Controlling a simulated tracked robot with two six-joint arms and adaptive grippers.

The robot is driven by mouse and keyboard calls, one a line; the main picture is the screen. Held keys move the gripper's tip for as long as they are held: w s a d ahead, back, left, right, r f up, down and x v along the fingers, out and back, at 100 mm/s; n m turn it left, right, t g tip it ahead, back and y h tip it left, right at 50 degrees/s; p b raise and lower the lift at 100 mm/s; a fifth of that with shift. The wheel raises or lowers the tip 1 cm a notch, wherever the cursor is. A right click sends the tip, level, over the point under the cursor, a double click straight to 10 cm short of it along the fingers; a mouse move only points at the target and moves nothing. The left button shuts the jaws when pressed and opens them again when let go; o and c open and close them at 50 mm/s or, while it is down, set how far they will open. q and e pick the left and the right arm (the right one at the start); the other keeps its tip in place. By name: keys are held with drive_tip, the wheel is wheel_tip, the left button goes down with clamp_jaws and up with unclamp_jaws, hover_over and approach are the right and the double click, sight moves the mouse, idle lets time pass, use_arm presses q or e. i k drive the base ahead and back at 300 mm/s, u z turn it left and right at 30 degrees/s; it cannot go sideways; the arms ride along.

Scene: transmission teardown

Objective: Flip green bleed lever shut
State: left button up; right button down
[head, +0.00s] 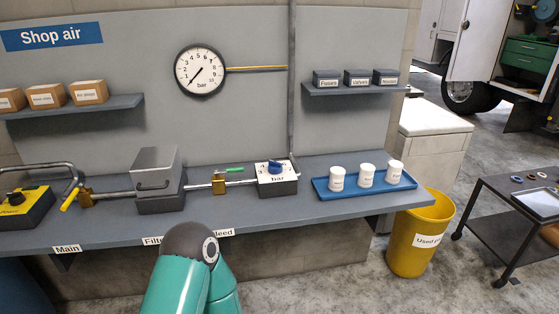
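The green bleed lever (234,170) sits on a brass valve (219,185) in the pipe, right of the grey filter box (158,178). The lever points right, roughly along the pipe. The label below it on the shelf edge is partly hidden, with "leed" readable. A teal and dark link of one of my arms rises from the bottom, in front of the bench below the valve. Neither gripper shows, and nothing is seen touching the lever.
Along the bench (330,208) stand a yellow-topped unit (25,207), a yellow lever (70,199) on another brass valve, a bar regulator with a blue knob (276,168), and a blue tray (330,192) with white cups. The gauge (200,70) hangs above. A yellow bin (418,235) stands right.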

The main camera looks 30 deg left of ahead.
sight(239, 169)
drive_tip(key=k, duration=1.05)
drive_tip(key=u, duration=1.1)
drive_tip(key=i, duration=1)
drive_tip(key=u, duration=0.05)
